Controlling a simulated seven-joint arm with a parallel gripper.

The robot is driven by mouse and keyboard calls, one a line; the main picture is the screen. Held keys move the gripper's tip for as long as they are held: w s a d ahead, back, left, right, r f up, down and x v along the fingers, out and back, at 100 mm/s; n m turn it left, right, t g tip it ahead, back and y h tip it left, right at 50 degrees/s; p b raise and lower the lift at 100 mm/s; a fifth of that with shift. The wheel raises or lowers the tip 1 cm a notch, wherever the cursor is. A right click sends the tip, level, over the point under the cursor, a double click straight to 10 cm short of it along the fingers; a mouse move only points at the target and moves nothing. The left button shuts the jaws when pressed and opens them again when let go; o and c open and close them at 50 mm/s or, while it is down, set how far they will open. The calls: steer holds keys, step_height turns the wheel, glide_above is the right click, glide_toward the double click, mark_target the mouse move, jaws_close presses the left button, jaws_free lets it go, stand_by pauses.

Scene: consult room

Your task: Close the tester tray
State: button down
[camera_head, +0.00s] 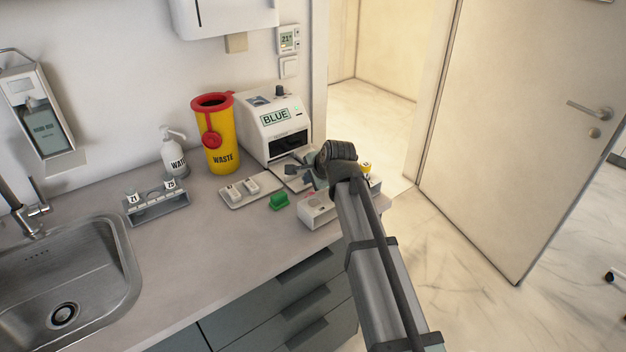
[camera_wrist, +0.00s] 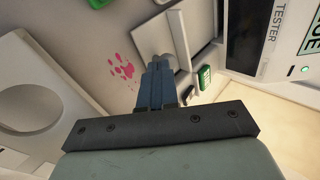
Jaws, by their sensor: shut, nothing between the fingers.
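The tester (camera_head: 272,118) is a white machine at the back of the counter, with a screen reading BLUE and a dark slot in its front. Its tray (camera_head: 284,168) sticks out below the slot, partly hidden by my gripper (camera_head: 312,177). In the wrist view the tester (camera_wrist: 262,35) is at the upper right, and the pale, dark-edged tray (camera_wrist: 198,22) projects from it. My gripper (camera_wrist: 158,68) is shut and empty, its fingertips close to the tray's outer part. I cannot tell whether they touch it.
A white box (camera_head: 317,212) lies at the counter's front edge. The counter's middle is clear before the sink (camera_head: 65,270).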

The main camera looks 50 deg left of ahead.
mark_target(298, 182)
steer(key=a, duration=0.9)
steer(key=shift+a, duration=0.35)
steer(key=d, duration=0.4)
steer(key=shift+s+d+r, duration=0.25)
steer(key=shift+s+r, duration=0.1)
steer(key=w+v, duration=0.1)
steer(key=v, duration=0.8)
steer(key=shift+s+d+r, duration=0.15)
steer(key=shift+s+r, duration=0.25)
steer(key=shift+s, duration=0.05)
